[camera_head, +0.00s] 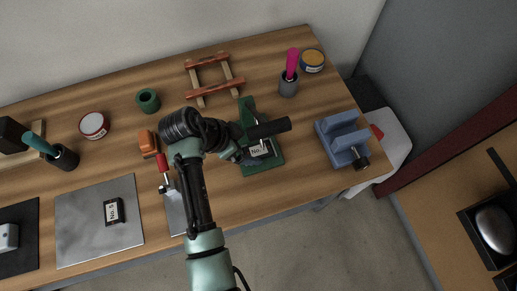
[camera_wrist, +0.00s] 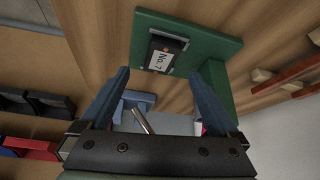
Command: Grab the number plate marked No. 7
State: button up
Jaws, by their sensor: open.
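The number plate marked No. 7 (camera_wrist: 165,53) is a small black block with a white label, lying on a green stand (camera_wrist: 215,45). In the wrist view the plate shows ahead of and between the fingertips of my open gripper (camera_wrist: 168,71). Nothing is held, and a gap to the plate seems to remain. In the head view the plate (camera_head: 259,150) is partly covered by my gripper (camera_head: 262,136), and only "No." reads clearly there. The fingers are hard to make out in that view.
Another plate, No. 5 (camera_head: 113,211), lies on a grey metal sheet (camera_head: 80,238) at the left. A blue block-like device (camera_head: 341,138) stands right of the green stand. A dark cup with a pink-handled tool (camera_head: 289,85) and a wooden rack (camera_head: 214,78) are behind.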

aim_at(257, 151)
jog(key=shift+x, duration=2.7)
jog(key=shift+a, duration=0.15)
grip_shut()
